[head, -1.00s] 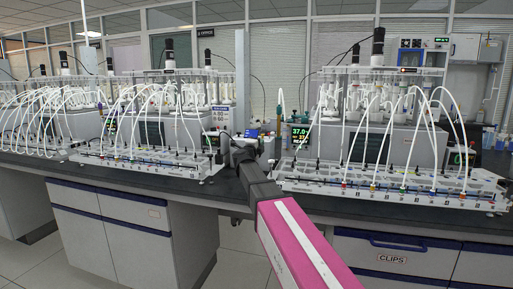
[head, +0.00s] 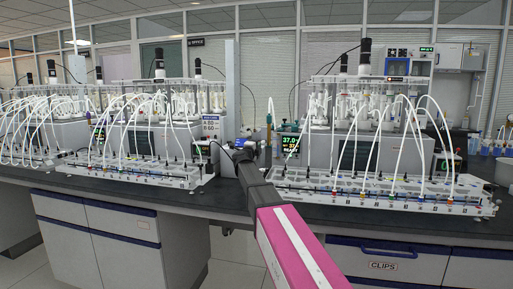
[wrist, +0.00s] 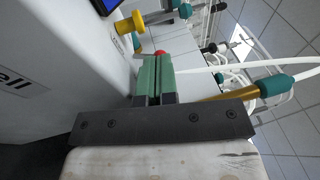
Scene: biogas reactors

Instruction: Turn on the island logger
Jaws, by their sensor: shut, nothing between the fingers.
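My gripper (head: 246,146) reaches over the front edge of the bench, in the gap between two reactor racks. In the wrist view its green fingers (wrist: 155,78) are shut with nothing between them. A small red round part (wrist: 160,52) shows right at the fingertips; I cannot tell whether they touch it. A pale housing (wrist: 65,60) with dark lettering fills the left, with a blue screen (wrist: 105,5) and a yellow knob (wrist: 128,23) at the top. A dark display reading 37.0 (head: 289,142) stands right of my gripper. I cannot tell which device is the island logger.
Racks with white looping tubes stand left (head: 135,172) and right (head: 375,192) of my gripper on the dark benchtop (head: 230,205). Tubes with teal fittings (wrist: 272,86) hang close to the right of the fingers. A drawer labelled CLIPS (head: 383,266) is below.

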